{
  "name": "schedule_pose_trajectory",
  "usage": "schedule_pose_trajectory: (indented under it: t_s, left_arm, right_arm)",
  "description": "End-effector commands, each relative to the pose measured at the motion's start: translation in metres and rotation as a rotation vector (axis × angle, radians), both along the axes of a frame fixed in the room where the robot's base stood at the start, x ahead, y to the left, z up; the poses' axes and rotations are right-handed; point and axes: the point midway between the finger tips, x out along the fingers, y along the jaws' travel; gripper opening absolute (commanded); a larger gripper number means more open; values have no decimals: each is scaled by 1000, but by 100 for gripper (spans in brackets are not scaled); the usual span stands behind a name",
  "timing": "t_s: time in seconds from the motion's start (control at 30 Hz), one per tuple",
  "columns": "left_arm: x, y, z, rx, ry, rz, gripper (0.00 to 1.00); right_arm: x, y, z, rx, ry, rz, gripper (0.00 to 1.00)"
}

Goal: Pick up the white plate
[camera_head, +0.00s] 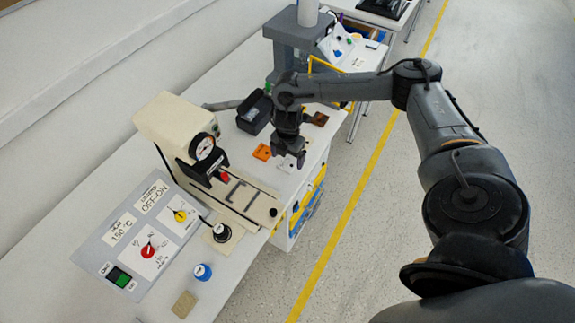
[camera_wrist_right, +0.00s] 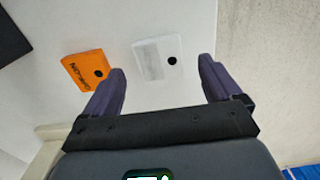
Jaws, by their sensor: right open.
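The white plate (camera_wrist_right: 153,57) lies flat on the white table in the right wrist view, a small rectangle with a dark round hole near one end. In the head view it shows beside the fingers (camera_head: 287,166), partly hard to tell from the table. My right gripper (camera_wrist_right: 163,85) is open and empty, with the plate ahead of the gap between its fingers and apart from them. In the head view the right gripper (camera_head: 290,158) points down above the table, close to the plate. My left gripper is not in view.
An orange plate (camera_wrist_right: 88,70) lies just left of the white one, also in the head view (camera_head: 262,152). A brown block (camera_head: 319,119) and a black box (camera_head: 254,112) lie behind. A cream press with a gauge (camera_head: 178,130) stands left. The table edge is close on the right.

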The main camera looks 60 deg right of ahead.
Motion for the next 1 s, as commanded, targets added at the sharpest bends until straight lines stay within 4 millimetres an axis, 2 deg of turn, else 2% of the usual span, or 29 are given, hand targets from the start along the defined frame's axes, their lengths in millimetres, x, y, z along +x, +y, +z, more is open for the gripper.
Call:
schedule_pose_trajectory:
  t_s: [0.03, 0.2, 0.5, 0.57, 0.9, 1.0]
  left_arm:
    - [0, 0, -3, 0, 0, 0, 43]
    - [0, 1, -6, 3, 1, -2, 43]
    - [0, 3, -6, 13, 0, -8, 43]
    - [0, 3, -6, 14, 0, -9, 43]
    - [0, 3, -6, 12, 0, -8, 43]
    - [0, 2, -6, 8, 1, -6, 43]
  right_arm:
    - [0, 0, -9, -1, 2, 0, 92]
    - [0, 0, -24, 1, 1, -1, 92]
    - [0, 0, -27, 1, 0, -1, 92]
    - [0, 0, -27, 1, 0, -1, 84]
    - [0, 0, -27, 0, 0, -1, 32]
    - [0, 0, -27, 1, 0, -1, 31]
